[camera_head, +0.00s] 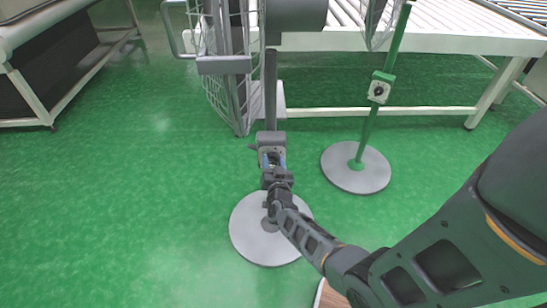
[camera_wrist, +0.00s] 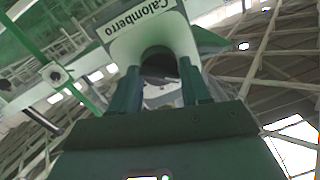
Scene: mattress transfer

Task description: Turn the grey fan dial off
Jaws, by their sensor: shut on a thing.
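The grey fan stands on a round grey base (camera_head: 245,232), with its pole (camera_head: 270,80) upright and a control box (camera_head: 268,138) partway up. My gripper (camera_head: 272,160) is at the front of this box. In the wrist view the box (camera_wrist: 145,25), lettered "Calomberro", lies right ahead, and the two fingers of my gripper (camera_wrist: 160,88) reach up to it, one on each side of its middle. My gripper is shut on the dial, which is mostly hidden between the fingers. The dial's setting cannot be read.
A green fan (camera_head: 370,130) with its own dial box (camera_head: 380,88) stands close on the right; its box also shows in the wrist view (camera_wrist: 55,75). A white roller conveyor (camera_head: 430,42) runs behind. Another conveyor (camera_head: 50,70) is at the left. Green floor at left is clear.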

